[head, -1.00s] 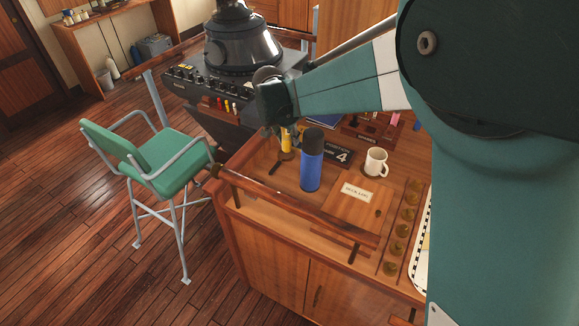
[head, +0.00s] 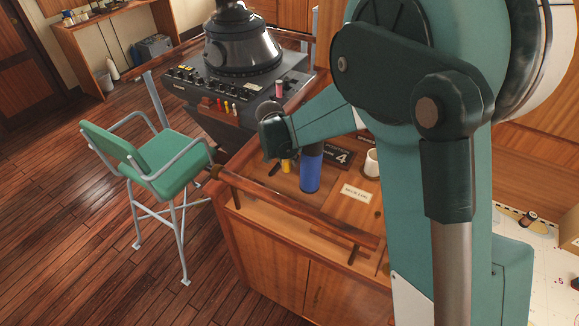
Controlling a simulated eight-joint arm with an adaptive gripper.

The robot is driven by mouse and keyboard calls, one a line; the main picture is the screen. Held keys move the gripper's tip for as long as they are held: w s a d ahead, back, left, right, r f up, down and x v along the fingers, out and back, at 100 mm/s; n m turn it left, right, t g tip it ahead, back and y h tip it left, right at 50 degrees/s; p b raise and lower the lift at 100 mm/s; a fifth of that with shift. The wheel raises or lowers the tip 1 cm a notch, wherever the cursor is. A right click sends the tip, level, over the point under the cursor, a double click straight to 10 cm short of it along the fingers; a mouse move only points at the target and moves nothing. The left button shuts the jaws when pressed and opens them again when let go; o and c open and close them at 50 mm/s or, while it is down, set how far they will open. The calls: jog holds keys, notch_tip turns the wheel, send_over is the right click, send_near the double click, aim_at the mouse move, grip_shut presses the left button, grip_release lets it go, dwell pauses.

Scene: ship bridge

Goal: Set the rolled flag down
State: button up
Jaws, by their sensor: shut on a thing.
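The rolled flag (head: 286,166) appears as a small yellow piece below my gripper (head: 284,157), at the far left part of the wooden desk (head: 252,168). My gripper points down and is shut on it. The dark wrist hides the fingers and the flag's upper part. I cannot tell whether the flag's lower end touches the desk.
A blue bottle with a dark top (head: 311,168) stands close right of the flag. A pink cylinder (head: 279,89) is on the console (head: 245,88) behind. A rail (head: 290,204) edges the desk.

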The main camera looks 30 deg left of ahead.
jog(key=shift+f, duration=0.1)
jog(key=shift+f, duration=1.9)
jog(key=shift+f, duration=0.2)
jog(key=o, duration=0.9)
jog(key=shift+r, duration=0.25)
jog(key=shift+v, duration=6)
jog(key=shift+r, duration=0.1)
